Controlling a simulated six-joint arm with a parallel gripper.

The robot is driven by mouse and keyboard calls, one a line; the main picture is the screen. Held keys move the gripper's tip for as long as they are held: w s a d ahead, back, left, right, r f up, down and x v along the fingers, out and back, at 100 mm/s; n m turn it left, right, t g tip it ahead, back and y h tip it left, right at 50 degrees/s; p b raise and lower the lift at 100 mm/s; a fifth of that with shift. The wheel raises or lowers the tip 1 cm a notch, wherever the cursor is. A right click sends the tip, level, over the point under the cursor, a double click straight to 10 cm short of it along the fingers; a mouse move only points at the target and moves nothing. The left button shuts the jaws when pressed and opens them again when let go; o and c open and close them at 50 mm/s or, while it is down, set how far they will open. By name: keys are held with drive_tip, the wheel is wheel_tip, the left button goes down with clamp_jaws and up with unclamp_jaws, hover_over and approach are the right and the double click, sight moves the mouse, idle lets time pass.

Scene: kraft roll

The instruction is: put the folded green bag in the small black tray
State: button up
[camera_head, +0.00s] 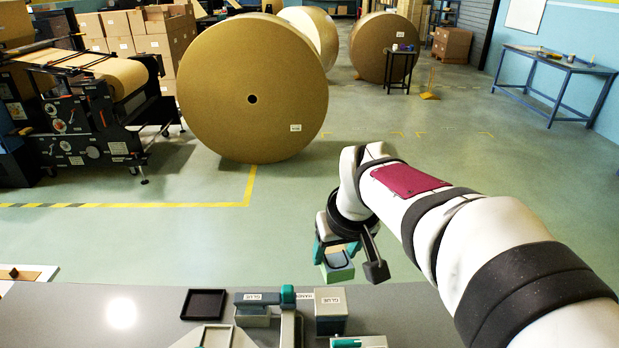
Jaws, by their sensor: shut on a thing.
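My gripper (335,256) is at the end of my white arm, over the far edge of the grey bench, with teal fingers. It is shut on the folded green bag (338,273), a small light green block shape with a dark top. The bag is held to the right of the small black tray and farther back; its height above the bench is hard to tell. The small black tray (203,305) is a shallow square on the bench, left of centre, and looks empty.
A teal item (346,343) lies at the front. The bench left of the tray (60,315) is clear. Large kraft rolls stand far behind.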

drive_tip(key=w+a+f+n+g+y, duration=0.1)
drive_tip(key=w+a+f+n, duration=0.3)
drive_tip(key=a, duration=0.3)
drive_tip(key=w+a+f+n+g+y, duration=0.1)
drive_tip(key=w+a+f+n, duration=0.15)
drive_tip(key=w+a, duration=0.45)
drive_tip(key=a+f+n, duration=0.3)
drive_tip(key=a+f, duration=0.1)
drive_tip(key=a, duration=0.1)
drive_tip(key=a+f+n+g+y, duration=0.1)
drive_tip(key=a+f+n, duration=0.2)
drive_tip(key=a+f, duration=0.2)
drive_tip(key=a+f+n+g, duration=0.1)
drive_tip(key=a+f+n, duration=0.2)
drive_tip(key=a+f, duration=0.2)
drive_tip(key=shift+s+a, duration=0.15)
drive_tip(key=shift+a, duration=0.4)
drive_tip(key=shift+s+a, duration=0.15)
drive_tip(key=shift+a, duration=0.35)
drive_tip(key=shift+f, duration=2.15)
drive_tip(key=shift+f, duration=0.75)
drive_tip(key=o, duration=1.4)
